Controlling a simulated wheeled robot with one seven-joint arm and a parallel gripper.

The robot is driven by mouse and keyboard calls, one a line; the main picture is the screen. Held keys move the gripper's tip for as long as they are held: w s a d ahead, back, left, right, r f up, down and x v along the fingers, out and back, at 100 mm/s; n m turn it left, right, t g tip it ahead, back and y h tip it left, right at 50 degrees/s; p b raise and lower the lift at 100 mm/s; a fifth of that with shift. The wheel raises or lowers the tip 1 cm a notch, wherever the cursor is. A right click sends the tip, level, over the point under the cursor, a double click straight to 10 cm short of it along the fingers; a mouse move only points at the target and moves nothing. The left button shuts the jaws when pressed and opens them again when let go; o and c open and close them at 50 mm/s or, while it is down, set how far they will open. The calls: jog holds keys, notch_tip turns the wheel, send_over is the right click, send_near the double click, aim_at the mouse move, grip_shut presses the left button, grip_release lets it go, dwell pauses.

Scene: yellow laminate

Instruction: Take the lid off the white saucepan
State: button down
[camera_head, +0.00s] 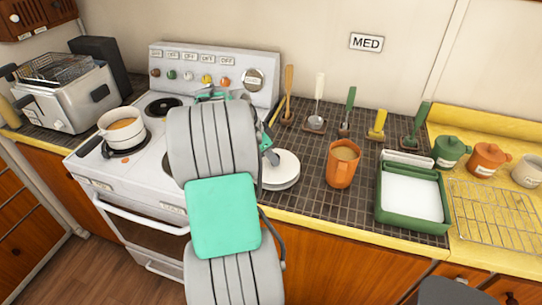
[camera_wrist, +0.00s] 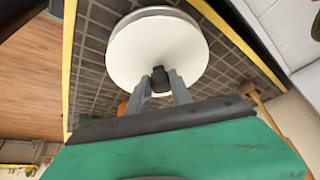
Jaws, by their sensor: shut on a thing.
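The white saucepan (camera_head: 128,138) stands uncovered on the front left burner, with orange contents showing. The white round lid (camera_wrist: 140,48) has a dark knob, and my gripper (camera_wrist: 160,79) is shut on that knob. In the head view the lid (camera_head: 283,164) is over the dark tiled counter just right of the stove. A second white edge shows under it there; I cannot tell whether the lid touches it. My arm hides most of the gripper in the head view.
An orange mug (camera_head: 341,170) stands to the right of the lid on the counter, with a green tray (camera_head: 446,208) farther right. Several upright utensils stand along the wall. Some tiled counter in front is clear.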

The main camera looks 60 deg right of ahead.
jog(key=shift+f+b, duration=0.6)
jog(key=shift+f, duration=0.05)
jog(key=shift+r, duration=0.1)
jog(key=c, duration=1.8)
grip_release()
jog(key=o, duration=0.3)
jog(key=shift+o, duration=0.2)
jog(key=o, duration=0.5)
jog(key=shift+c, duration=0.5)
